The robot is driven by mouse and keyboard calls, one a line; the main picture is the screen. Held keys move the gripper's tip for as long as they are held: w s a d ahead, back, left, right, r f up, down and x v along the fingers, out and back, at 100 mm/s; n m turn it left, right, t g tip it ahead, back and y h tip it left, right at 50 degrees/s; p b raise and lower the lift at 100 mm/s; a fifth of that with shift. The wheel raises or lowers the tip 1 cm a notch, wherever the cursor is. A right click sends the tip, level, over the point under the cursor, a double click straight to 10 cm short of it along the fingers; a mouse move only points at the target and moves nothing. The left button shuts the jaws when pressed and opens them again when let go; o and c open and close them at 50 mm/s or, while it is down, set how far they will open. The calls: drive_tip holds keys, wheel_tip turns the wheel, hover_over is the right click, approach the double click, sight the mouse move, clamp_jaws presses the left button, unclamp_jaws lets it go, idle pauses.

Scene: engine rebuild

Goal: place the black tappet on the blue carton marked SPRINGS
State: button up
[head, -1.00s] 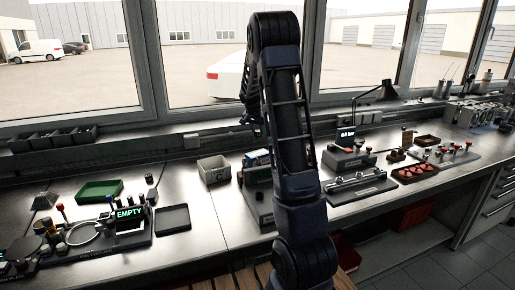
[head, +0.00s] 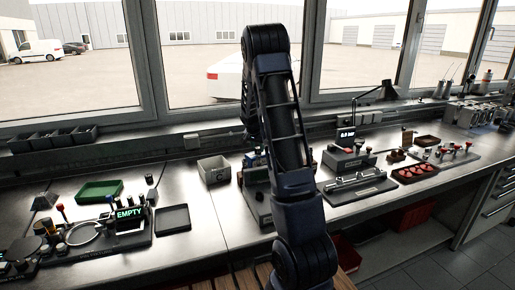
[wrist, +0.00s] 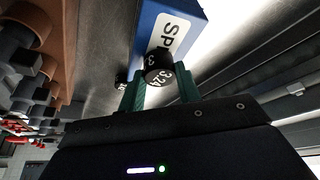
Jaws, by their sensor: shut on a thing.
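The black tappet (wrist: 158,74), a short cylinder with white numbers on it, sits between the green fingertips of my gripper (wrist: 160,88) in the wrist view. My gripper is shut on it. The blue carton (wrist: 191,14) with a white label reading "SP" is just beyond the tappet, at the top of the wrist view. The tappet overlaps the lower part of the carton and its label in the picture; I cannot tell whether they touch. In the head view my gripper is hidden behind my arm.
A grey open bin (head: 214,170) stands left of my arm on the metal bench. A green tray (head: 100,190), a dark tray (head: 173,219) and a display reading EMPTY (head: 129,213) are farther left. A fixture (head: 358,188) and a red-filled tray (head: 416,173) stand to the right.

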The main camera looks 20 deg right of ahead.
drive_tip(key=shift+f, duration=0.15)
drive_tip(key=o, duration=1)
drive_tip(key=shift+c, duration=0.2)
